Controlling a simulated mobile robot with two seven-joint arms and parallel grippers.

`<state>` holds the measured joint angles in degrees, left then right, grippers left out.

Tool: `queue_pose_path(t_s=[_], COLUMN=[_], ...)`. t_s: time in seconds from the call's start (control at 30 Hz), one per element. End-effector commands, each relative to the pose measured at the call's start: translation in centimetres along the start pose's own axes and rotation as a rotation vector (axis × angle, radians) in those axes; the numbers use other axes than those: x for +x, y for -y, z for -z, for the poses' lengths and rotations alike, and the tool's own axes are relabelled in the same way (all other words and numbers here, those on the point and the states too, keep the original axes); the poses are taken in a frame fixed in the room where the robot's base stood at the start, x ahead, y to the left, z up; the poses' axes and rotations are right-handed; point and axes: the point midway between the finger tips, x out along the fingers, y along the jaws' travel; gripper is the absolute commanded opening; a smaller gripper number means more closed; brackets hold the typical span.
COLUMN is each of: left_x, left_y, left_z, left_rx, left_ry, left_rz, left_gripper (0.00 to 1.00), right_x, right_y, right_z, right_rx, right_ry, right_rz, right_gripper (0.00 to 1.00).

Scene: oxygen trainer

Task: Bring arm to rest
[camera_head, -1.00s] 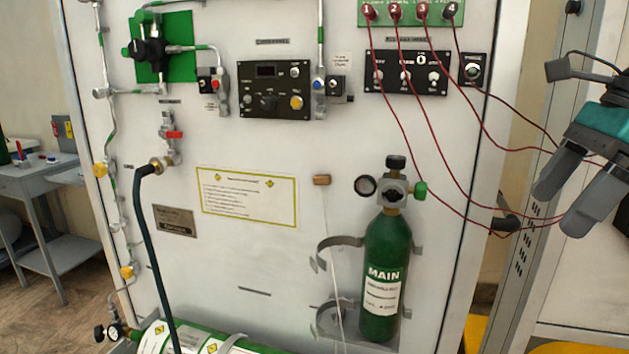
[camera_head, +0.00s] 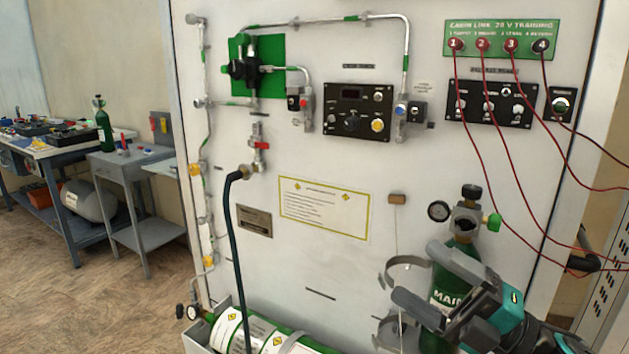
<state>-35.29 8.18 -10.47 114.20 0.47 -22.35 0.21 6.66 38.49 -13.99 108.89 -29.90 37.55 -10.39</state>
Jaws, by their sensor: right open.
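My right gripper (camera_head: 432,290) is at the lower right of the head view, in front of the green MAIN cylinder (camera_head: 455,262). Its two grey fingers are spread apart and point to the left. The cylinder stands upright beside grey bracket rings (camera_head: 408,268) on the white trainer panel (camera_head: 330,262). My left gripper does not show.
Red leads (camera_head: 478,160) hang from the numbered sockets at the upper right, close to my right arm. A green cylinder (camera_head: 262,335) lies at the panel's foot, with a dark hose (camera_head: 231,240) above it. A workbench (camera_head: 60,146) and open floor are at the left.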

Motion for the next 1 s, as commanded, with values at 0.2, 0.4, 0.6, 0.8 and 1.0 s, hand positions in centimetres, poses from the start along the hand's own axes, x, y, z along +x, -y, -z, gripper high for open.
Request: queue_pose_path(t_s=[0.2,0.4,0.6,0.8,1.0], left_x=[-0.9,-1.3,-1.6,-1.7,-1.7], left_y=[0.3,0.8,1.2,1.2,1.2], left_z=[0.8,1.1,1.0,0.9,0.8], left_rx=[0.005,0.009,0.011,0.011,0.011], left_ry=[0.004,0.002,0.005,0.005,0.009], left_rz=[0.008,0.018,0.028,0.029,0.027], left_gripper=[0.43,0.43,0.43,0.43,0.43], right_x=[-5.8,-14.0,-18.7,-19.8,-19.7], right_y=[9.5,19.4,24.1,25.1,25.1], right_z=[-0.9,4.5,10.5,12.2,12.2], right_rx=[0.611,1.111,1.376,1.44,1.437], right_ry=[0.59,1.096,1.371,1.437,1.435], right_rz=[-0.047,-0.001,0.05,0.066,0.067], right_gripper=[0.9,0.9,0.9,0.9,0.9])
